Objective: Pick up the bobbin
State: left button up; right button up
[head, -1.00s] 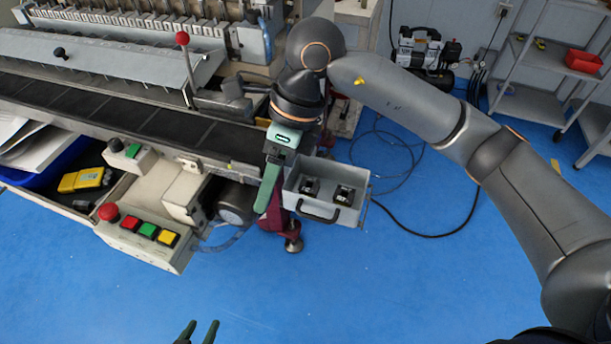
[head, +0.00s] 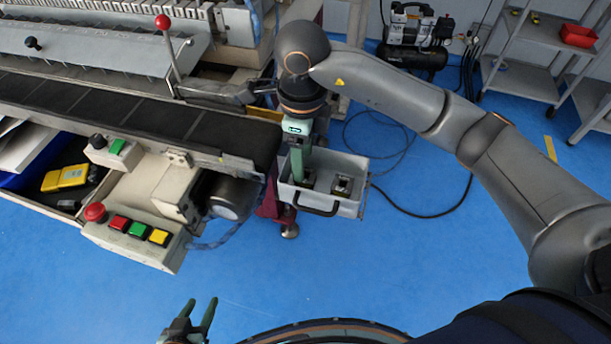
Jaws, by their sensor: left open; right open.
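A grey open bin (head: 347,207) with a black handle hangs at the right end of the machine. Two small dark pieces, probably bobbins, lie in it: the right one (head: 342,186) is clear to see, the left one (head: 308,181) is partly behind my gripper. My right gripper (head: 298,178) points down into the left side of the bin, with its green fingers beside the left bobbin. It is open, and I cannot see whether it touches the bobbin. My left gripper (head: 201,316) is open and empty at the bottom of the view, over the blue floor.
The machine's black belt (head: 140,112) runs to the left of the bin. A control box (head: 135,240) with red, green and yellow buttons stands below it. A lever with a red knob (head: 163,22) rises behind. Blue floor is clear in front.

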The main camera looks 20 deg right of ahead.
aim_at(306, 174)
jog(key=f, duration=0.5)
jog(key=shift+s+d, duration=0.2)
jog(key=shift+r, duration=0.1)
grip_shut()
